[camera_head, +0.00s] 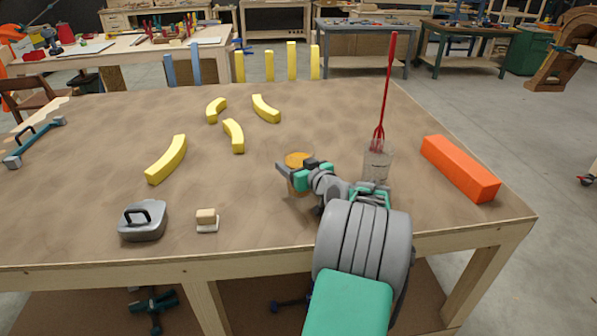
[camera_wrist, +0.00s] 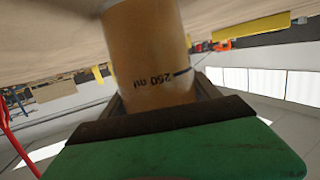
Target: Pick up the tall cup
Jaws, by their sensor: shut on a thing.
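The tall cup (camera_head: 299,159) is a round, amber-tan cup near the front middle of the table. In the wrist view the cup (camera_wrist: 145,45) fills the upper middle, with an upside-down "250 ml" mark on its side. My gripper (camera_head: 296,176) is shut on the cup, and its dark jaws show on both sides of it in the wrist view (camera_wrist: 165,115). My gripper hides part of the cup in the head view. I cannot tell whether the cup's base touches the table.
A clear glass (camera_head: 377,162) holding a red fork-like tool (camera_head: 386,90) stands close right of my wrist. An orange block (camera_head: 459,168) lies farther right.

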